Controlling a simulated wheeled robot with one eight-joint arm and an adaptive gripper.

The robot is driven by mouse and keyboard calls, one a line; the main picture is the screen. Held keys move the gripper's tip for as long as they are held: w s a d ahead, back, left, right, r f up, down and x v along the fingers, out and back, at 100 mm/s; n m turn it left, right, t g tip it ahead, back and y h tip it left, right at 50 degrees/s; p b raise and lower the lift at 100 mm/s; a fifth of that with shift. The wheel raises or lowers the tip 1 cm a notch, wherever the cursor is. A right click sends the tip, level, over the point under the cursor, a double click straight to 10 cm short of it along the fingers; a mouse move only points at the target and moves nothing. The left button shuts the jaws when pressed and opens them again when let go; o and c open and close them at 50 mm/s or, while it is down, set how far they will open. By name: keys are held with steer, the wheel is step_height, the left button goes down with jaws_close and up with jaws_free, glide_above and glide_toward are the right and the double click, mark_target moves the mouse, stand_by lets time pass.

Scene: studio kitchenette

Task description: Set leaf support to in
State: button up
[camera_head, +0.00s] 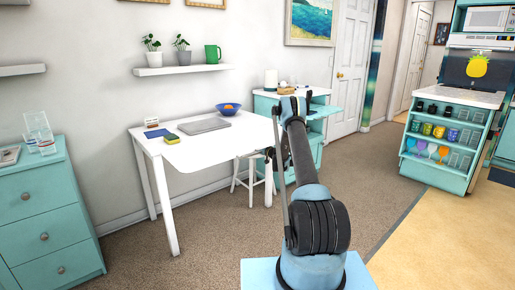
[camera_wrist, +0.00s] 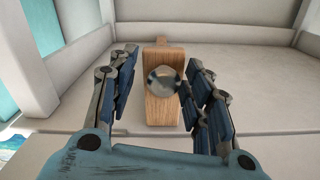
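A light wooden bar (camera_wrist: 162,112), which looks like the leaf support, has a round metal knob (camera_wrist: 163,80) on its face in the wrist view. My gripper (camera_wrist: 160,66) is open, with its fingers on either side of the bar and knob. The left finger stands apart from the bar; the right finger is close to the knob, and I cannot tell if they touch. In the head view my gripper (camera_head: 269,153) shows only as a small dark shape at the right edge of the white table (camera_head: 235,140), mostly behind my arm. The bar cannot be made out there.
The table holds a grey laptop (camera_head: 204,125), a blue bowl (camera_head: 228,108) and a yellow sponge (camera_head: 171,139). A white stool (camera_head: 246,173) stands under its right end. A teal cabinet (camera_head: 268,104) is behind it. Carpet (camera_head: 385,185) is clear to the right.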

steer(key=shift+a, duration=0.1)
steer(key=shift+s, duration=0.15)
steer(key=v, duration=1.2)
steer(key=shift+c, duration=0.6)
steer(key=shift+m, duration=0.3)
steer(key=c, duration=0.9)
steer(key=shift+s+d+m, duration=0.1)
steer(key=shift+d+m, duration=0.15)
steer(key=shift+m, duration=0.35)
jaws_close()
steer(key=s+d+m, duration=0.3)
steer(key=m, duration=1.1)
steer(key=x, duration=1.3)
steer(key=shift+w, duration=0.3)
